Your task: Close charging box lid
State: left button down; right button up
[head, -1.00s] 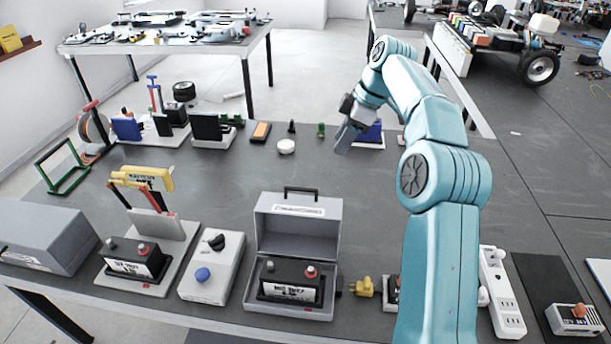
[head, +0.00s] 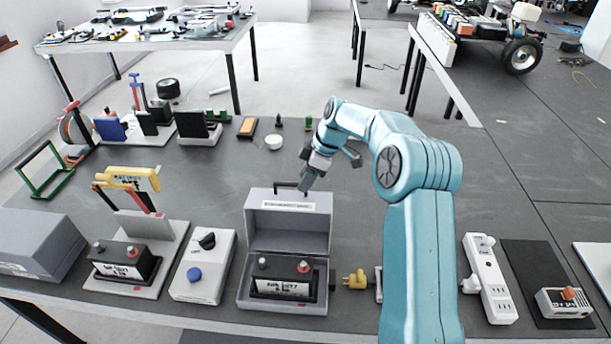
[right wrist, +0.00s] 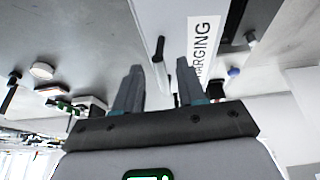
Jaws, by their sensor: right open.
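The grey charging box (head: 284,285) stands near the front middle of the table, with a black battery (head: 283,278) inside. Its lid (head: 289,222) stands open and upright at the back, with a black handle (head: 290,187) on its top edge and a white label. My right gripper (head: 307,182) is at the top right of the lid, close to the handle. In the right wrist view its two fingers (right wrist: 158,78) are apart with nothing held between them, and the lid's label (right wrist: 200,50) shows beyond them. Whether a finger touches the lid I cannot tell. My left gripper is not in view.
A white box with a blue knob (head: 203,268) stands left of the charging box. A yellow plug (head: 355,280) lies just right of it. A white power strip (head: 490,280) lies further right. Several small items stand behind; the table between is mostly clear.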

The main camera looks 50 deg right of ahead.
jog(key=shift+w+f, duration=0.35)
jog(key=shift+f, duration=0.05)
jog(key=shift+s+a+r, duration=0.3)
jog(key=shift+s+r, duration=0.1)
jog(key=shift+s, duration=0.05)
jog(key=shift+c, duration=0.3)
jog(key=shift+d+f, duration=0.1)
jog(key=c, duration=0.5)
jog(key=shift+w+d+f, duration=0.15)
jog(key=shift+w, duration=0.1)
grip_shut()
